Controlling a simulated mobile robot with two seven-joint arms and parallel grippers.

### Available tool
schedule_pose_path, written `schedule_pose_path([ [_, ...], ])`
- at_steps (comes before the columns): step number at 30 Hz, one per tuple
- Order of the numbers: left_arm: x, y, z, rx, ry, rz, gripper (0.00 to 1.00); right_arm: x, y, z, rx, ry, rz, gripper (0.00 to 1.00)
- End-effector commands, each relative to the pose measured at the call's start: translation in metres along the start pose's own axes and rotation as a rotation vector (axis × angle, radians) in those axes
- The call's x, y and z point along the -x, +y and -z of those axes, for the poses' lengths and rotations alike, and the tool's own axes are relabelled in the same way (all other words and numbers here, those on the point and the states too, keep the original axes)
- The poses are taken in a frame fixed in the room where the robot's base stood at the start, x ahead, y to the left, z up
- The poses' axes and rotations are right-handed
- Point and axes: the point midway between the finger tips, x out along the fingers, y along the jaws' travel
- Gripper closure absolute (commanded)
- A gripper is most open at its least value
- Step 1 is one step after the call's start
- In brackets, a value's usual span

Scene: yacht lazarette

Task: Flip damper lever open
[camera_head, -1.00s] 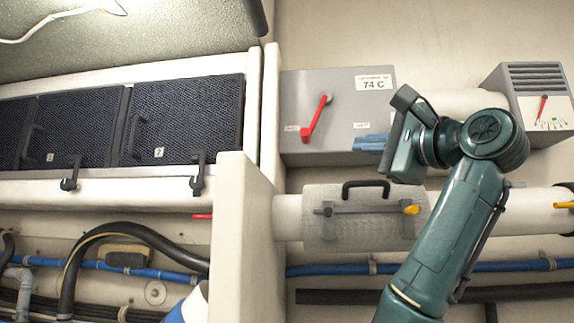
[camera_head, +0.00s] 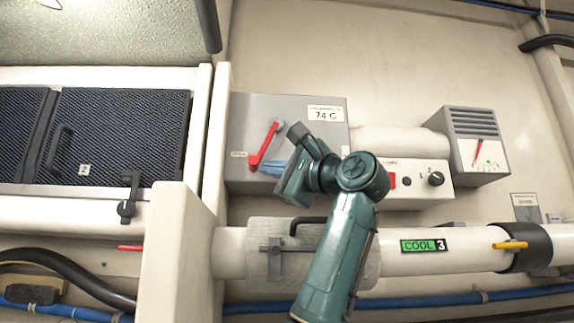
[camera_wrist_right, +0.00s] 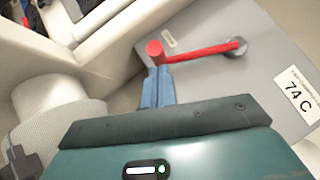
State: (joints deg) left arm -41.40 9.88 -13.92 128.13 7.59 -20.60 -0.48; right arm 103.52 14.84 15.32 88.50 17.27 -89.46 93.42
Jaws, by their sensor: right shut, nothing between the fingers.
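The red damper lever (camera_head: 265,146) is on the front of a grey box (camera_head: 240,115) marked 74 C. Its pivot is at the upper right and its knob hangs at the lower left, near a small label too blurred to read. It also shows in the right wrist view (camera_wrist_right: 200,52). My right gripper (camera_head: 264,167) has its blue fingers shut and empty, just right of and below the knob. In the right wrist view the fingertips (camera_wrist_right: 157,76) lie right at the knob; I cannot tell whether they touch. My left gripper is not in view.
A pale pipe (camera_head: 390,252) with a COOL 3 label and yellow handle runs below the box. A white control panel (camera_head: 415,180) and a vented gauge box (camera_head: 475,140) stand to the right. A pale partition (camera_head: 180,255) stands at the lower left. The wall above is clear.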

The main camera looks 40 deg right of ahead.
Motion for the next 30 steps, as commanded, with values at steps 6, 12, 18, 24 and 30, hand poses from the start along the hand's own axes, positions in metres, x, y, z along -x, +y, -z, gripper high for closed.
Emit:
schedule_pose_path([
  [6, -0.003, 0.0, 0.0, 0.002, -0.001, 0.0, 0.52, -0.004, 0.0, 0.0, 0.001, 0.0, 0.0, 1.0],
  [12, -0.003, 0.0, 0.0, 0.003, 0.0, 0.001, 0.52, -0.004, 0.001, -0.001, -0.003, -0.001, 0.003, 1.0],
  [18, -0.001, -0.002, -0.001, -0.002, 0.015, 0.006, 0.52, -0.017, 0.007, -0.014, -0.081, -0.005, 0.078, 1.0],
  [24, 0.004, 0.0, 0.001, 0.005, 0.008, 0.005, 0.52, -0.025, 0.008, -0.021, -0.082, -0.003, 0.079, 1.0],
  [30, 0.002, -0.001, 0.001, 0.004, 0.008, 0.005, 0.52, -0.025, 0.009, -0.021, -0.081, -0.004, 0.078, 1.0],
])
